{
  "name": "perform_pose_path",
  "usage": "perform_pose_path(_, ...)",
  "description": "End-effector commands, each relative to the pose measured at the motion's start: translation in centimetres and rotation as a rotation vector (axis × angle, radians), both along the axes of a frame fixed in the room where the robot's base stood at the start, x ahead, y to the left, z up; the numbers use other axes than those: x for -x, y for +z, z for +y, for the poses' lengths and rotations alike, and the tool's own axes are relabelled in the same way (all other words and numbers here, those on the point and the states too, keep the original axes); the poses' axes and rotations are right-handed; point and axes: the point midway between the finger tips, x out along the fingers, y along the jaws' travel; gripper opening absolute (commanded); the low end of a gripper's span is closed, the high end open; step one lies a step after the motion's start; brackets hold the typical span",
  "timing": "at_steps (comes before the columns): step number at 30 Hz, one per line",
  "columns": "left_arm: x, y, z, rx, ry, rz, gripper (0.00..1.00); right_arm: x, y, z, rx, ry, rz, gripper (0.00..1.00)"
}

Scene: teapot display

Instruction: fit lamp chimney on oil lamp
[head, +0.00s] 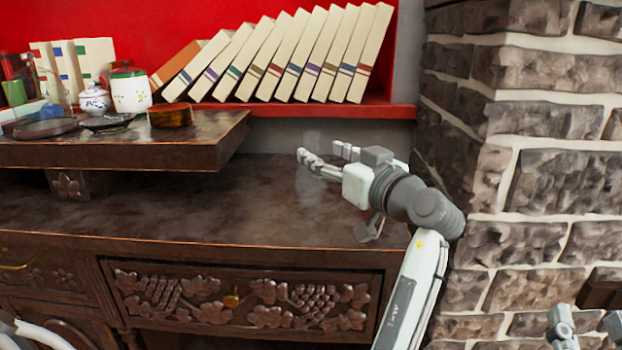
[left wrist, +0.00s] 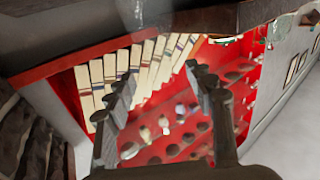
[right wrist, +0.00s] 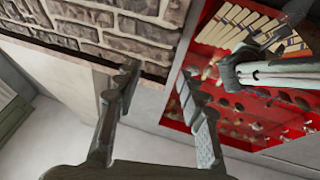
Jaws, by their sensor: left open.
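A faint, clear glass shape (head: 309,196), perhaps the lamp chimney, stands on the dark cabinet top beside my left fingertips. A similar translucent shape (left wrist: 146,14) shows at the top edge of the left wrist view. My left gripper (head: 322,156) is open, its fingers level above the cabinet top and pointing left. I cannot tell whether the glass lies between the fingers or behind them. My right gripper (head: 588,322) is low at the bottom right corner, away from the cabinet; its fingers are apart and empty in the right wrist view (right wrist: 158,78). I cannot make out the oil lamp clearly.
A raised dark wooden stand (head: 200,150) at the left holds a white jar (head: 130,92), a small lidded pot (head: 95,99), a brown cup (head: 170,117) and dark dishes. Leaning books (head: 290,55) fill the red shelf behind. A brick column (head: 545,180) bounds the right.

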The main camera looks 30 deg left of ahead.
Motion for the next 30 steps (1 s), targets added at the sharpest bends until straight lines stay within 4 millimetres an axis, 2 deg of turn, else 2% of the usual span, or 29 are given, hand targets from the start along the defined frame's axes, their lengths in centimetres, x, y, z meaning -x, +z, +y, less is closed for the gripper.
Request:
perform_pose_path(12,-2.3,-0.5,4.9,-0.005,-0.001,-0.001,0.54,-0.2,-0.7,0.0,0.018,-0.002,0.039,0.40)
perform_pose_path(20,-2.5,-0.5,5.2,-0.004,-0.002,-0.001,0.54,-0.3,-0.8,0.0,0.021,-0.002,0.044,0.40)
perform_pose_path(23,-2.5,-0.5,5.2,-0.004,-0.002,-0.001,0.44,-0.3,-0.8,0.0,0.021,-0.002,0.044,0.40)
perform_pose_path(30,-2.4,-0.5,5.2,-0.004,-0.002,0.000,0.15,-0.3,-0.9,0.0,0.021,-0.002,0.044,0.40)
